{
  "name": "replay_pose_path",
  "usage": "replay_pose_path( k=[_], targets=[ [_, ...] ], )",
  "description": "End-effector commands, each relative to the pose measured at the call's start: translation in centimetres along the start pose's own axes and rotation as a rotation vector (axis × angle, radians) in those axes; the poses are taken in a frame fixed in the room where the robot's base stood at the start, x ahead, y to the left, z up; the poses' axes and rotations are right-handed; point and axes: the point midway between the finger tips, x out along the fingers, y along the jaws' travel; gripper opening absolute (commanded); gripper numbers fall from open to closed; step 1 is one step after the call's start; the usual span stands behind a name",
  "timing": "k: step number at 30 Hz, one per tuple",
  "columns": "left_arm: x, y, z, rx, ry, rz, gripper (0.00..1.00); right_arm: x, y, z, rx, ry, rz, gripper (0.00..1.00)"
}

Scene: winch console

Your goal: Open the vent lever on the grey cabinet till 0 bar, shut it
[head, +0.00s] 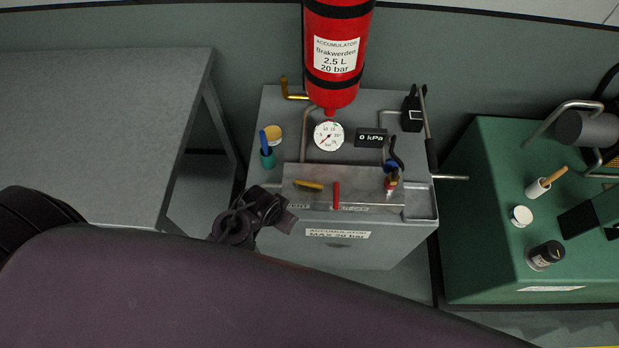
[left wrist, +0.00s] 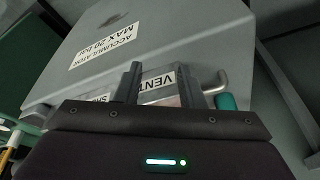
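The grey cabinet (head: 280,240) stands in the middle of the head view. A yellow lever (head: 308,184) lies crosswise on the left of its top plate, and a red lever (head: 336,196) beside it points to the front. A VENT label (left wrist: 157,81) shows between my fingers in the left wrist view. My left gripper (head: 282,210) is at the cabinet's front left edge, close to the yellow lever; its fingers (left wrist: 158,82) are apart with nothing held. The round gauge (head: 329,136) has its needle toward the lower left; the display (head: 371,138) reads 0 kPa. My right gripper is not seen.
A red accumulator (head: 336,50) hangs above the cabinet's back. A teal cup (head: 267,158) with a blue item stands left, and tools (head: 392,175) stand right on the plate. A grey table (head: 100,120) and a green console (head: 490,200) flank the cabinet.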

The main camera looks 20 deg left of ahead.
Motion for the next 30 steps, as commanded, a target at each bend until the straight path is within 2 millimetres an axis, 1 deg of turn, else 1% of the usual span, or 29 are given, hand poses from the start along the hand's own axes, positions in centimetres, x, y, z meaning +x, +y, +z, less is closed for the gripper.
replay_pose_path(
  k=[1, 3, 6, 9, 13, 15, 17, 21, 25, 27, 30],
  targets=[
    [-2.0, 0.0, -2.4, 0.055, 0.048, -0.003, 0.35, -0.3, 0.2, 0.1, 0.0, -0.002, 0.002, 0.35],
    [-3.7, 0.3, -5.4, 0.161, 0.115, -0.001, 0.35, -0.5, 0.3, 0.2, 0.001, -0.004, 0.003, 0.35],
    [-4.7, 1.2, -8.6, 0.316, 0.199, 0.008, 0.35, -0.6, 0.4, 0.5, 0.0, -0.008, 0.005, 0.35],
    [-5.2, 2.2, -11.0, 0.475, 0.269, 0.026, 0.35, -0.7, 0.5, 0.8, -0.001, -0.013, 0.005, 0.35],
    [-5.5, 2.9, -13.2, 0.692, 0.334, 0.061, 0.35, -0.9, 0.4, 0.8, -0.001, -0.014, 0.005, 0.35],
    [-5.6, 3.0, -13.8, 0.812, 0.351, 0.091, 0.35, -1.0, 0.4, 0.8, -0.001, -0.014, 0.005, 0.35],
    [-5.6, 2.6, -14.0, 0.911, 0.351, 0.12, 0.35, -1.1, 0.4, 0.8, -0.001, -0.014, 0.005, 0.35],
    [-5.8, 0.5, -13.1, 1.101, 0.303, 0.199, 0.35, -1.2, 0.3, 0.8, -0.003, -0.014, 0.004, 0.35],
    [-6.0, -1.1, -12.0, 1.177, 0.253, 0.253, 0.35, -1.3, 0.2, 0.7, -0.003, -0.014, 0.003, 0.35],
    [-5.8, -1.4, -11.7, 1.191, 0.24, 0.268, 0.35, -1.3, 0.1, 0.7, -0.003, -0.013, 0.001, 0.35],
    [-4.8, -1.0, -11.6, 1.194, 0.236, 0.276, 0.35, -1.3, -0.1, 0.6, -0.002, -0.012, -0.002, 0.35]
  ],
)
